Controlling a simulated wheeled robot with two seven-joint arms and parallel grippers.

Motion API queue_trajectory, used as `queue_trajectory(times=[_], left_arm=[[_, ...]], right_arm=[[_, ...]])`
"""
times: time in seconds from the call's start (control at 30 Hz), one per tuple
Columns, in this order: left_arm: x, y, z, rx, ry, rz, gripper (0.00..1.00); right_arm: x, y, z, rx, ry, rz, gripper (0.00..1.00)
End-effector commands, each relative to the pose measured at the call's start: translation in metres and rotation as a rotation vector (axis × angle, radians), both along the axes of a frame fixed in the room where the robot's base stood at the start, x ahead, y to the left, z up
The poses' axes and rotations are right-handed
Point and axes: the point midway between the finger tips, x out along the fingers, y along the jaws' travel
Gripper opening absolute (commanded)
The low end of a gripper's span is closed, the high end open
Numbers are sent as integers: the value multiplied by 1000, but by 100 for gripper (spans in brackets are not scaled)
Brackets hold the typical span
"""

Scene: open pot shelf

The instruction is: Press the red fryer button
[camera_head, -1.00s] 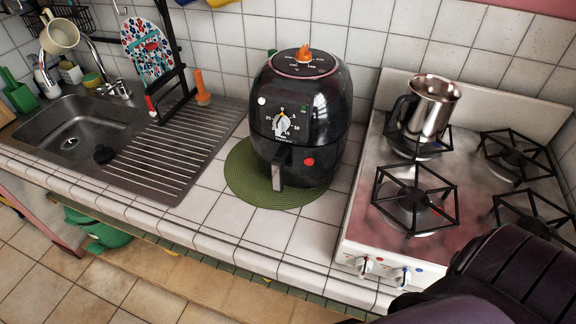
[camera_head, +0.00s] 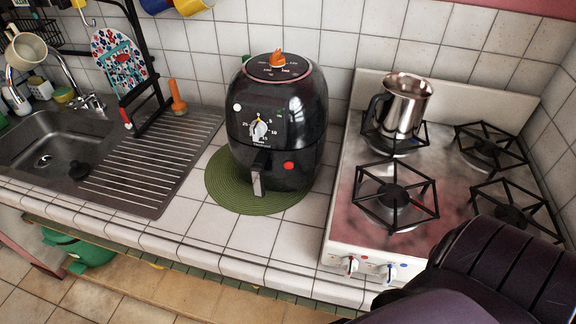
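The black air fryer (camera_head: 276,125) stands upright on a round green mat (camera_head: 231,190) on the white tiled counter. Its red button (camera_head: 289,166) is on the front, to the right of the drawer handle (camera_head: 257,178) and below the white dial (camera_head: 259,130). An orange knob is on its top. Nothing covers the red button. A dark part of my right arm shows at the lower right, over the stove's front corner. Neither gripper's fingers are in the picture.
A stove (camera_head: 352,231) stands right of the fryer, with a steel pitcher (camera_head: 405,104) on its rear left burner. A sink (camera_head: 35,141) and ribbed drainboard (camera_head: 160,172) lie to the left. The counter in front of the fryer is clear.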

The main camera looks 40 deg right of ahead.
Motion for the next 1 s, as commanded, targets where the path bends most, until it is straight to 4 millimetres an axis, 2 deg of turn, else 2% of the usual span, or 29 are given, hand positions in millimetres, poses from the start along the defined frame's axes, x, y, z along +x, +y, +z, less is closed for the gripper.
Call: queue_trajectory(times=[0.03, 0.2, 1.0], left_arm=[[0, 0, 0, 0, 0, 0, 36], [0, 0, 0, -1, 0, -1, 36], [0, -1, 0, -1, 0, -2, 36]], right_arm=[[0, 0, 0, 0, 0, 0, 20], [0, 0, 0, 0, 0, 0, 0], [0, 0, 0, 0, 0, 0, 0]])
